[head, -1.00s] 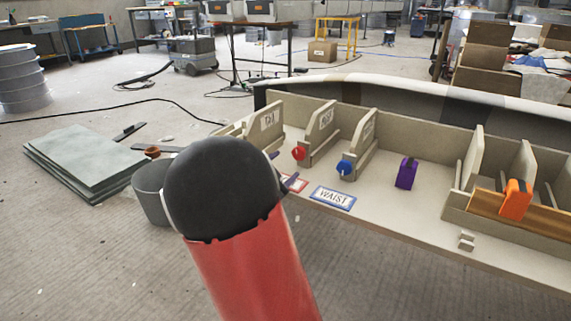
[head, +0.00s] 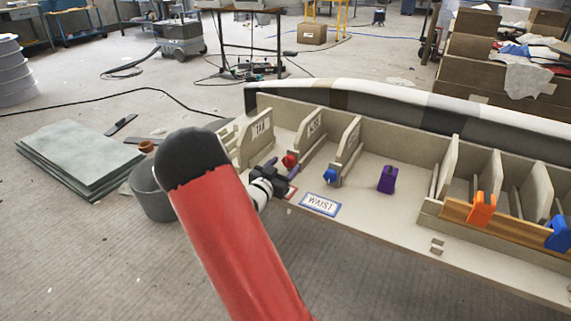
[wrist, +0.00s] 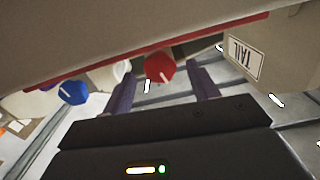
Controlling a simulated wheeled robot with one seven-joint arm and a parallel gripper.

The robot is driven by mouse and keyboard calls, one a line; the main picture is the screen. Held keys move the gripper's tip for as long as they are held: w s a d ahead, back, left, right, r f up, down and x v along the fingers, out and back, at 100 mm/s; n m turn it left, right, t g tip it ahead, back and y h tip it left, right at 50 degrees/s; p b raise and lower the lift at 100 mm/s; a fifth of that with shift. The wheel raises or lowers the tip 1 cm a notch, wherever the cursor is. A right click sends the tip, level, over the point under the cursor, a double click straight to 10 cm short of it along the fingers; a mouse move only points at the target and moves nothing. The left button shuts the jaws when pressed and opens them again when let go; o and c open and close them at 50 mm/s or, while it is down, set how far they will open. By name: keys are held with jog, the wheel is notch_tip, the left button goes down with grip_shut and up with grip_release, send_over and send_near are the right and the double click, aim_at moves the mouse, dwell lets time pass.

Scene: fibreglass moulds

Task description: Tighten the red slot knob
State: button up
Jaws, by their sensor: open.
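The red slot knob (head: 289,161) sits low on the front edge of an upright divider in the pale mould tray, left of the blue knob (head: 330,176). In the wrist view the red knob (wrist: 159,68) has a pale line across its face and shows between and beyond the two purple fingers. The blue knob (wrist: 73,92) is outside the left finger. My gripper (wrist: 163,90) is open and empty, apart from the red knob. In the head view my gripper (head: 272,166) is at the tray's front edge, just left of the red knob, partly hidden by my red arm.
A "WAIST" label (head: 320,204) lies on the tray floor (head: 362,198). A purple clip (head: 387,179) stands right of the blue knob. A "TAIL" label (wrist: 242,57) is near the right finger. An orange clip (head: 482,208) sits on a wooden strip. A grey bucket (head: 153,192) stands left.

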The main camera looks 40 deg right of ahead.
jog(key=shift+x, duration=0.75)
jog(key=c, duration=1)
jog(key=shift+f+m+b, duration=0.15)
jog(key=shift+m+b, duration=0.15)
jog(key=shift+b, duration=0.25)
jog(key=shift+b, duration=0.4)
jog(key=m+b, duration=0.2)
jog(key=b, duration=0.1)
jog(key=shift+f, duration=0.15)
jog(key=m+b, duration=0.3)
jog(key=b, duration=0.1)
jog(key=shift+r+m, duration=0.25)
jog(key=shift+m, duration=0.15)
